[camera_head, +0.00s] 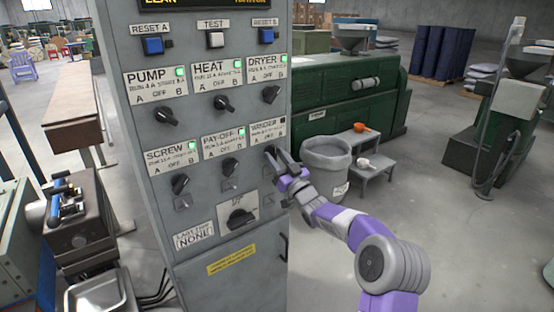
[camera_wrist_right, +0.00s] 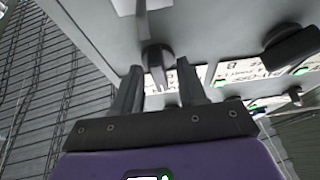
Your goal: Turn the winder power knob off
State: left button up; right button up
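The winder label (camera_head: 268,130) is at the right end of the middle row on the grey control cabinet (camera_head: 225,275). Its small lamp (camera_head: 283,122) looks dark, while the other labelled switches show green lamps. My right gripper (camera_head: 273,155) is at the panel just under this label and hides most of the winder knob. In the right wrist view, the dark knob (camera_wrist_right: 156,54) lies between the two fingertips, with gaps on both sides. The right gripper is open. The exact angle of the knob is hard to tell. My left gripper is not in view.
The pay-off knob (camera_head: 230,167) is just left of the gripper, the dryer knob (camera_head: 271,94) above it, and a larger rotary switch (camera_head: 240,217) below left. A grey bin (camera_head: 326,160) and a step stool (camera_head: 372,170) stand right of the cabinet.

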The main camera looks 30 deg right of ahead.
jog(key=shift+f, duration=0.1)
jog(key=v, duration=0.7)
jog(key=shift+s, duration=0.3)
dwell(0.3)
